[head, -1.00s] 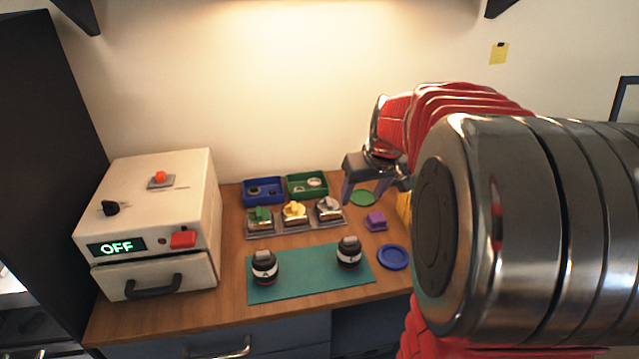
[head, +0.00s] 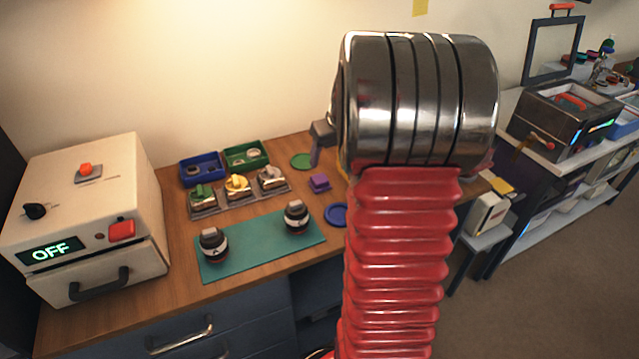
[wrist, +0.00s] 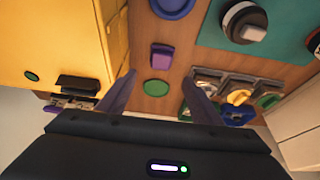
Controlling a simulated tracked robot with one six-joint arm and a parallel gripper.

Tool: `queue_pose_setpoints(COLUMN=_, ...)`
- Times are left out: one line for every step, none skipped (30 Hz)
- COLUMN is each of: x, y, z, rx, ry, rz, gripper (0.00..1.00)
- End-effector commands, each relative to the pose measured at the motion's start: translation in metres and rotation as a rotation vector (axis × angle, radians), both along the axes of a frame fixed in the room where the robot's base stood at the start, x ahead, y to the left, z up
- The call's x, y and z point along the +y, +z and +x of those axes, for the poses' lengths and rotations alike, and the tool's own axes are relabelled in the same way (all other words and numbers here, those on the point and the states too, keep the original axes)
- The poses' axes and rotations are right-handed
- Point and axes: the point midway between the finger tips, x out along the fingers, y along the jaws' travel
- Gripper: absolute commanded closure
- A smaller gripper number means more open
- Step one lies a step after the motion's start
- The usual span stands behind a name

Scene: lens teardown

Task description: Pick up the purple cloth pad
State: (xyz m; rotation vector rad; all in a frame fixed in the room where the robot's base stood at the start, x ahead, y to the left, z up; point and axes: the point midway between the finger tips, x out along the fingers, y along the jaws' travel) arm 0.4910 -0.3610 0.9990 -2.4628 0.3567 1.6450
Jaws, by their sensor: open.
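The purple cloth pad (head: 319,182) is a small block on the wooden bench, right of the row of metal holders and behind the blue disc. In the wrist view the purple pad (wrist: 161,56) lies ahead of my gripper (wrist: 158,86), roughly centred between the two fingers and beyond their tips. The fingers are spread apart with nothing between them. In the head view only part of my gripper (head: 316,155) shows beside the green disc; my arm hides the rest.
A green disc (head: 302,161) and a blue disc (head: 337,215) flank the pad. A teal mat (head: 258,243) carries two dark lens units. Blue (head: 203,181) and green (head: 246,169) trays stand behind. A yellow box (wrist: 60,45) rises close left in the wrist view.

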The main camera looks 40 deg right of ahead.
Motion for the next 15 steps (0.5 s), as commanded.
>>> queue_pose_setpoints(x=0.0, y=-0.009, z=0.002, rx=0.004, ry=0.001, rz=0.003, gripper=0.41)
queue_pose_setpoints(x=0.0, y=-0.013, z=0.004, rx=0.003, ry=0.001, rz=0.003, gripper=0.41)
queue_pose_setpoints(x=-0.001, y=-0.019, z=0.007, rx=0.003, ry=0.001, rz=0.003, gripper=0.41)
queue_pose_setpoints(x=-0.001, y=-0.023, z=0.008, rx=0.003, ry=0.001, rz=0.004, gripper=0.41)
queue_pose_setpoints(x=-0.002, y=-0.027, z=0.01, rx=0.003, ry=0.001, rz=0.004, gripper=0.41)
queue_pose_setpoints(x=-0.003, y=-0.032, z=0.012, rx=0.002, ry=0.001, rz=0.003, gripper=0.41)
queue_pose_setpoints(x=-0.003, y=-0.037, z=0.014, rx=0.003, ry=0.001, rz=0.004, gripper=0.41)
queue_pose_setpoints(x=-0.003, y=-0.041, z=0.015, rx=0.003, ry=0.001, rz=0.004, gripper=0.41)
queue_pose_setpoints(x=-0.004, y=-0.046, z=0.018, rx=0.002, ry=0.001, rz=0.003, gripper=0.41)
queue_pose_setpoints(x=-0.005, y=-0.049, z=0.019, rx=0.002, ry=0.001, rz=0.003, gripper=0.41)
queue_pose_setpoints(x=-0.005, y=-0.053, z=0.02, rx=0.002, ry=0.001, rz=0.003, gripper=0.41)
queue_pose_setpoints(x=-0.006, y=-0.056, z=0.022, rx=0.002, ry=0.001, rz=0.003, gripper=0.41)
queue_pose_setpoints(x=-0.006, y=-0.058, z=0.023, rx=0.002, ry=0.0, rz=0.001, gripper=0.41)
queue_pose_setpoints(x=-0.006, y=-0.06, z=0.024, rx=0.001, ry=0.0, rz=0.001, gripper=0.41)
queue_pose_setpoints(x=-0.007, y=-0.062, z=0.024, rx=0.001, ry=0.0, rz=0.0, gripper=0.41)
